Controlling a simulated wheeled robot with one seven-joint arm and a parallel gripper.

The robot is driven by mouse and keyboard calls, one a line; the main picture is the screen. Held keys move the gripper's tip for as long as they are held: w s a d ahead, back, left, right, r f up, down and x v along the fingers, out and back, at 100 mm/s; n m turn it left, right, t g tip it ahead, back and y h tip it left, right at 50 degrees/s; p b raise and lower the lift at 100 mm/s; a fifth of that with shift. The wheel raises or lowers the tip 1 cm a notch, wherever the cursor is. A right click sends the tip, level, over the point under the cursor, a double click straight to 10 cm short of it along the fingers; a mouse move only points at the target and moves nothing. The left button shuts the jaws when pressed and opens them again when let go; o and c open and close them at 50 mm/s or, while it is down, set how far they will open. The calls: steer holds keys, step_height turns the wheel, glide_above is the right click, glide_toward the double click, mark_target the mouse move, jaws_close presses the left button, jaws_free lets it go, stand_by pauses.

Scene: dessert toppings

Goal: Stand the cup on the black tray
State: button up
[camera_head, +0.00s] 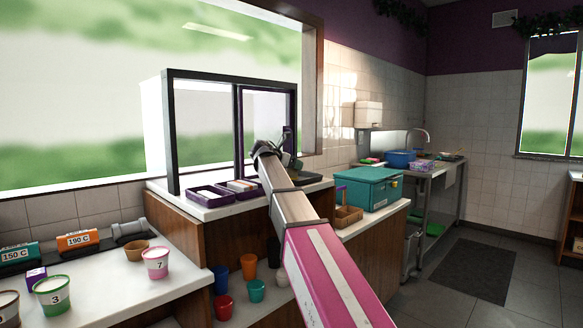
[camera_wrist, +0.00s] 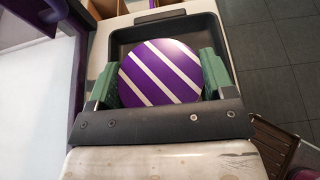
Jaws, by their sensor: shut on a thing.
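The cup (camera_wrist: 160,72) shows from above in the wrist view as a round top with purple and white diagonal stripes. My gripper (camera_wrist: 158,78) is shut on it, with a green finger at each side. The black tray (camera_wrist: 180,15) lies under and beyond the cup on a pale counter, and the cup appears within its outline. I cannot tell whether the cup's base touches the tray. In the head view my gripper (camera_head: 287,158) is at the far counter, over the black tray (camera_head: 318,182). The cup is not clearly visible there.
A black-framed glass screen (camera_head: 235,125) stands left of my gripper, with purple topping bins (camera_head: 210,196) at its foot. A teal box (camera_head: 366,188) and a brown wooden caddy (camera_head: 347,216) stand right of my arm. Numbered cups (camera_head: 156,263) stand on the near counter.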

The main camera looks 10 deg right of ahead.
steer(key=shift+f, duration=0.3)
steer(key=shift+f, duration=0.15)
steer(key=o, duration=1.1)
steer(key=shift+c, duration=0.2)
steer(key=shift+a+r, duration=0.1)
steer(key=shift+r, duration=0.1)
steer(key=v, duration=1.1)
steer(key=shift+s+a+r, duration=0.2)
steer(key=shift+s+a, duration=0.05)
steer(key=shift+s, duration=0.05)
